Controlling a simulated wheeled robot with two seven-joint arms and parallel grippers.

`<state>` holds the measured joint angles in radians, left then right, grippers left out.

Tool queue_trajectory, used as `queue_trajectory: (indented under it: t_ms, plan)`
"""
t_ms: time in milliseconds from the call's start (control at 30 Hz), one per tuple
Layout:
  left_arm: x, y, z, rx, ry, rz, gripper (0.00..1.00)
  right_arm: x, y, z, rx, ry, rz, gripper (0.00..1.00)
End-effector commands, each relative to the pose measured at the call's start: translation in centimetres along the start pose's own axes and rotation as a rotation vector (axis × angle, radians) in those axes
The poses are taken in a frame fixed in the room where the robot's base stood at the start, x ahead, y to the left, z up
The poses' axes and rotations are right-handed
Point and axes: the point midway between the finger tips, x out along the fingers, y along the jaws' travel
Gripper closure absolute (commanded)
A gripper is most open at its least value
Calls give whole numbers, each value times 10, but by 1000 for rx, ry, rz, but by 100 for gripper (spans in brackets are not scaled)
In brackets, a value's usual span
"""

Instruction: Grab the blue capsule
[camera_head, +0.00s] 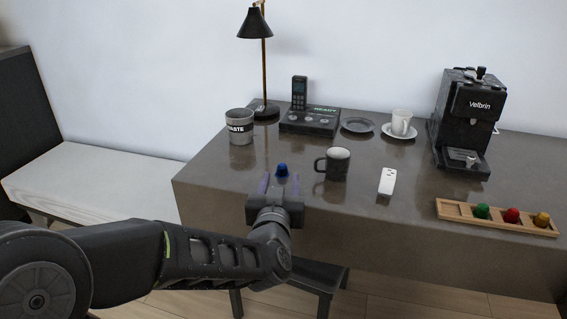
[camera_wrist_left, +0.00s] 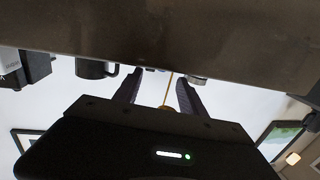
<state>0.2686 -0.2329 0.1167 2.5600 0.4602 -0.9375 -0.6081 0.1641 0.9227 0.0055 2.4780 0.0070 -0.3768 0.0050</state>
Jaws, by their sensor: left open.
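The blue capsule (camera_head: 281,169) is on the dark tabletop near its front left part in the head view. My left gripper (camera_head: 280,180) is open at the table's front edge, its two fingers pointing toward the capsule. The capsule appears between or just beyond the fingertips; I cannot tell its exact depth. In the left wrist view the open fingers (camera_wrist_left: 159,90) show with a gap between them, and I cannot make out the capsule there. My right gripper is not in view.
A dark mug (camera_head: 333,163) stands just right of the capsule, with a white remote (camera_head: 387,181) further right. A wooden tray (camera_head: 455,209) holds green, red and yellow capsules. A waste cup (camera_head: 240,132), lamp (camera_head: 264,75), phone dock (camera_head: 311,122) and coffee machine (camera_head: 461,125) stand behind.

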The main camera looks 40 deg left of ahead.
Motion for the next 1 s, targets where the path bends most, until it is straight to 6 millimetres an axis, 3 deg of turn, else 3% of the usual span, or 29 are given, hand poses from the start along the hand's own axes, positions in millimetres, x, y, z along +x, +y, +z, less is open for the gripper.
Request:
queue_trajectory:
  t_ms: [267,500,867,1000]
  plan:
    - [2,0,0,0,-1,0,52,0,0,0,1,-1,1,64]
    - [24,0,1,0,-1,-1,52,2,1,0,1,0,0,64]
    - [28,0,0,0,0,0,52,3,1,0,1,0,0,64]
    - [42,-2,1,0,0,0,52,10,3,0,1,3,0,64]
